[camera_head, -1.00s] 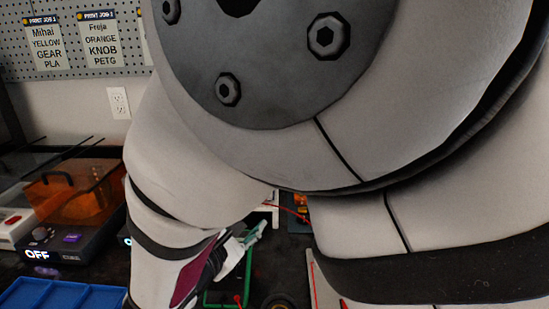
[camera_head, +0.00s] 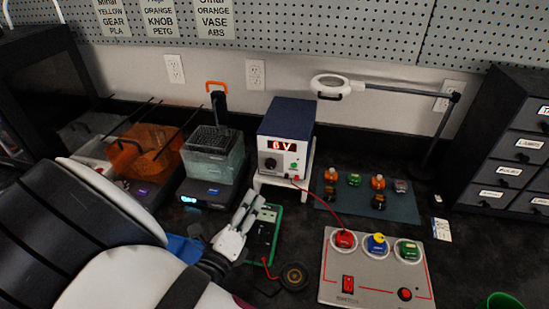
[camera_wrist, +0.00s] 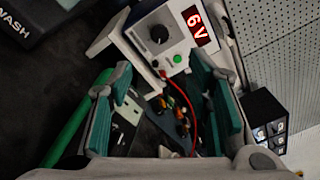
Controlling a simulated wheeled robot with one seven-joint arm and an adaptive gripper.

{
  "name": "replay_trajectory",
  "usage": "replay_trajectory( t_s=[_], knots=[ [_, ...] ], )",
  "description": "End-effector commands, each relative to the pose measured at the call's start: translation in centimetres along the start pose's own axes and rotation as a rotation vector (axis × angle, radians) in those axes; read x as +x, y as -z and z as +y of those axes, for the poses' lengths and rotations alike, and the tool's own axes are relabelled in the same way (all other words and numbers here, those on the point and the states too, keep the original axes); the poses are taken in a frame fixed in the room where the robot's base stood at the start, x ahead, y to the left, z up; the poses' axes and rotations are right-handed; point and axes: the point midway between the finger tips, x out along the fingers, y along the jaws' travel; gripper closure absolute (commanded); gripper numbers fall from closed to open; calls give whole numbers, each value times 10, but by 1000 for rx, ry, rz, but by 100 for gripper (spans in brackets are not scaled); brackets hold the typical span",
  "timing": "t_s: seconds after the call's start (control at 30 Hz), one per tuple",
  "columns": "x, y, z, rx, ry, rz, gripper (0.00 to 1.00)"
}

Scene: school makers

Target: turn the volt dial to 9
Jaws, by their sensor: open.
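The power supply (camera_head: 287,122) is a dark blue box with a white front, standing on a white stand at the back of the bench. Its red display (camera_head: 284,146) reads 6 V. The black volt dial (camera_head: 270,163) is at the lower left of that front. In the wrist view the dial (camera_wrist: 159,34) shows beyond the fingertips, near the top middle, with the front tilted. My gripper (camera_head: 248,205) is in front of the supply and to its lower left. In the wrist view my gripper (camera_wrist: 158,72) is open and empty, its green-padded fingers apart from the dial.
A red lead (camera_head: 330,205) runs from the supply to a grey switch panel (camera_head: 378,285). A green-edged meter (camera_head: 264,235) lies beside my gripper. A magnifier lamp (camera_head: 330,84) stands behind right. Small parts sit on a dark mat (camera_head: 345,213). A wash station (camera_head: 212,160) stands left.

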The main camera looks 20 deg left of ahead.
Motion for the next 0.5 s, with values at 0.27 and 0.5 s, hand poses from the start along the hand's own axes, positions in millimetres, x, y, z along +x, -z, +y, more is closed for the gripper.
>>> replay_trajectory(
  t_s=[0.27, 0.5],
  knots=[
    [34, 2, 0, -4, 4, 2, 55],
    [82, 1, 0, -2, 3, 2, 55]
  ],
)
